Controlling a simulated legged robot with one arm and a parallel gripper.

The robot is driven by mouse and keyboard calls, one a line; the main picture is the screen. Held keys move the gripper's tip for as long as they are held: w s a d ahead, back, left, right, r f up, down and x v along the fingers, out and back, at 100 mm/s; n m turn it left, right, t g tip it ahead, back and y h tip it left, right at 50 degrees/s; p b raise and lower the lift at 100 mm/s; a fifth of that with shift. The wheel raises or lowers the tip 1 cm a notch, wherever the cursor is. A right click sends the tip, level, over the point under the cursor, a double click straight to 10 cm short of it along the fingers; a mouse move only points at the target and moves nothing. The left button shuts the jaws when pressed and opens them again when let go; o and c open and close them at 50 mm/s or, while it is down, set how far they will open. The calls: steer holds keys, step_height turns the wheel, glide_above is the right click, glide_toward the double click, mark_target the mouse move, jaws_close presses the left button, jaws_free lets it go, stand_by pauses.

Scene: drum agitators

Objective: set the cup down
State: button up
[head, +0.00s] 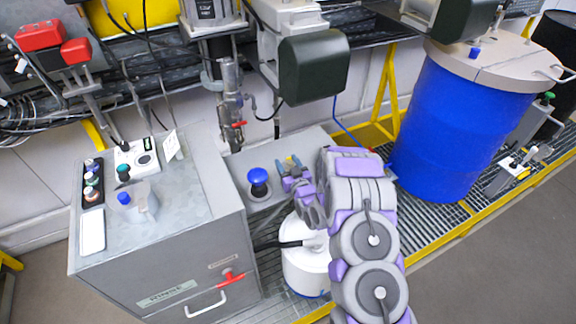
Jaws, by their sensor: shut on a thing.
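My gripper (290,172) is left of my purple-and-grey wrist, above the low grey metal box (305,148). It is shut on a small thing. The fingers and wrist mostly hide this thing, and I cannot tell what it is; small yellow and teal bits show there. A small grey-blue cup-like vessel (137,203) stands on the top of the grey cabinet (180,205) at the left, well apart from my gripper. A blue knob on a black base (258,180) is just left of the gripper.
The cabinet top also holds a control panel (136,158), a row of buttons (92,183) and a white card (92,231). A white container (305,270) stands below my arm. A blue drum (450,125) is at the right. Metal pipework (230,100) rises behind.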

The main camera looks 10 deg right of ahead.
steer(key=shift+a, duration=0.2)
steer(key=o, duration=1.1)
steer(key=shift+d+f, duration=0.1)
steer(key=shift+d, duration=0.4)
steer(key=shift+a, duration=0.25)
